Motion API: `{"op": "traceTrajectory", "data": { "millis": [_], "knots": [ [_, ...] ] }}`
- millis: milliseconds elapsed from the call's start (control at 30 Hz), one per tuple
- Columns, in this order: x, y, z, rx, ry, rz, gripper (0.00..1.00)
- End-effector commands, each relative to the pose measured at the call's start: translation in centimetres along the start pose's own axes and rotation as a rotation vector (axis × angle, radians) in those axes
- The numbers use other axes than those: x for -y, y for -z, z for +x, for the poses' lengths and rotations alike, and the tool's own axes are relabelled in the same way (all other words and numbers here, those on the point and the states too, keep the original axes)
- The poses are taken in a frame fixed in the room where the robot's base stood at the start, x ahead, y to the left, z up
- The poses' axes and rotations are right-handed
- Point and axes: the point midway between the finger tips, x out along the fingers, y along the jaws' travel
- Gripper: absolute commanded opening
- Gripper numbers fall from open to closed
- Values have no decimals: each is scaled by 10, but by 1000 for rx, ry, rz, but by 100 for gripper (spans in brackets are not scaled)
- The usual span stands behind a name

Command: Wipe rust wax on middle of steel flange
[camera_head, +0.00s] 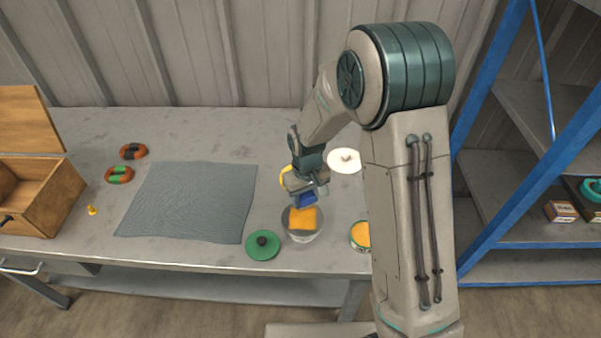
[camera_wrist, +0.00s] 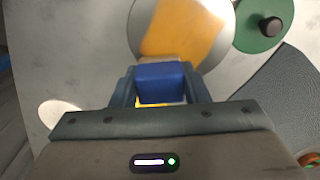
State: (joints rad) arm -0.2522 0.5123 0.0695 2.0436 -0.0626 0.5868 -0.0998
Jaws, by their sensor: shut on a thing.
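A round grey metal piece (camera_head: 301,237), which looks like the steel flange, stands near the front edge of the workbench. A squarish orange patch (camera_head: 303,217) lies across its top; I cannot tell whether it is wax or a cloth. Both the metal piece (camera_wrist: 143,14) and the orange patch (camera_wrist: 182,30) show in the wrist view. My gripper (camera_head: 308,190) is shut on a blue block (camera_wrist: 160,82), with yellow-orange showing at its lower edge. The block is close to the orange patch; contact is unclear. A tin with orange contents (camera_head: 360,234) stands to the right, partly behind my arm.
A green lid with a black knob (camera_head: 263,245) lies left of the metal piece. A grey mat (camera_head: 190,200) covers the bench's middle. Two ring-shaped coils (camera_head: 119,175), a small yellow piece (camera_head: 91,210) and a wooden box (camera_head: 40,200) are farther left. A white disc (camera_head: 345,165) lies behind.

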Motion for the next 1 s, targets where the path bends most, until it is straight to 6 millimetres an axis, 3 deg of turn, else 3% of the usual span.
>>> {"op": "traceTrajectory", "data": {
  "millis": [67, 600, 1000],
  "knots": [
    [-1, 0, -25, -4, -1, 2, 16],
    [-2, -1, -70, -1, 0, 4, 16],
    [-2, -1, -78, 1, 0, 4, 16]
  ]
}}
